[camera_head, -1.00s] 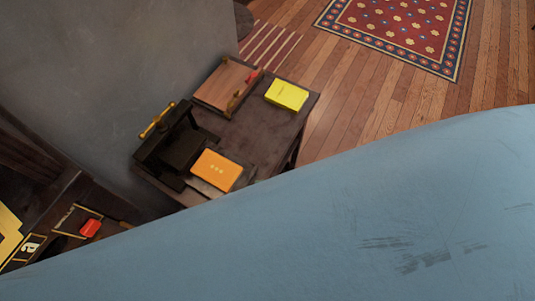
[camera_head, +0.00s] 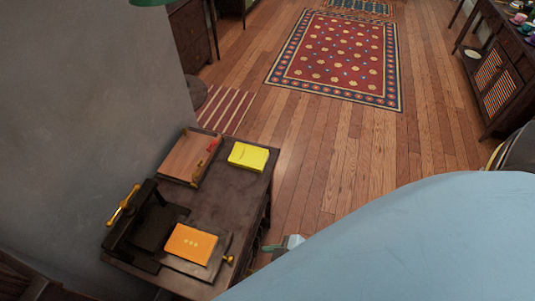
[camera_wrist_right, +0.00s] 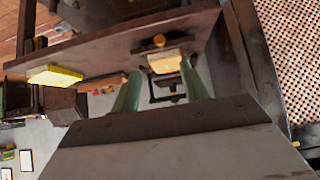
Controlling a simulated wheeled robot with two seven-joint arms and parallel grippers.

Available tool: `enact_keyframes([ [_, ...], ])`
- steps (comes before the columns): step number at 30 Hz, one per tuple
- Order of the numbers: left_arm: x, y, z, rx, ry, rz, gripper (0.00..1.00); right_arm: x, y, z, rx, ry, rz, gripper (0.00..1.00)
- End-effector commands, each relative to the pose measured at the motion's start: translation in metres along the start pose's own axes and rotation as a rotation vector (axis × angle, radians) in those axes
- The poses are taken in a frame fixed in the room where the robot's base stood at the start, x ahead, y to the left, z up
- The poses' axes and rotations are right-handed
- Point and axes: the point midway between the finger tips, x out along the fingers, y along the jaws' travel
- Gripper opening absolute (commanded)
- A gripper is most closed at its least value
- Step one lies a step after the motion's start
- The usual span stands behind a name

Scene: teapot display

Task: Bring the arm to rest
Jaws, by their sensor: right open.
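My right gripper (camera_head: 270,246) shows small in the head view, just off the right edge of a small dark table (camera_head: 228,200). In the right wrist view its two green fingers (camera_wrist_right: 161,72) are spread apart with nothing held between them. The table edge and an orange book lie beyond the fingers in that view. My left gripper is in neither view.
The table holds a black press (camera_head: 132,232), an orange book (camera_head: 191,243), a wooden frame (camera_head: 183,160) and a yellow book (camera_head: 248,157). A grey wall (camera_head: 80,110) stands left. Wooden floor (camera_head: 330,160) and a red rug (camera_head: 340,55) lie open beyond. A cabinet (camera_head: 497,85) stands right.

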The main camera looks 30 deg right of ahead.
Motion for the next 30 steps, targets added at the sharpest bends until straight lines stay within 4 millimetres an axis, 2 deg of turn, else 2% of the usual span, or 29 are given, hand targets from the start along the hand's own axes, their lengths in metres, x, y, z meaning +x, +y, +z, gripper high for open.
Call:
enact_keyframes([
  [14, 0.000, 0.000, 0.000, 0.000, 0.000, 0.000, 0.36, 0.000, 0.000, 0.001, 0.000, -0.001, 0.000, 0.45],
  [17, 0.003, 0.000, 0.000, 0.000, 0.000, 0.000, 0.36, 0.006, 0.004, 0.008, 0.005, -0.012, 0.009, 0.45],
  [20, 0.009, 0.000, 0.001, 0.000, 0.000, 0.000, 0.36, 0.021, 0.014, 0.031, 0.020, -0.044, 0.036, 0.45],
  [23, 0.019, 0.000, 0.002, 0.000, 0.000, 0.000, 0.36, 0.043, 0.029, 0.070, 0.046, -0.100, 0.080, 0.45],
  [30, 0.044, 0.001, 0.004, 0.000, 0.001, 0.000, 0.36, 0.089, 0.056, 0.181, 0.136, -0.260, 0.176, 0.45],
])
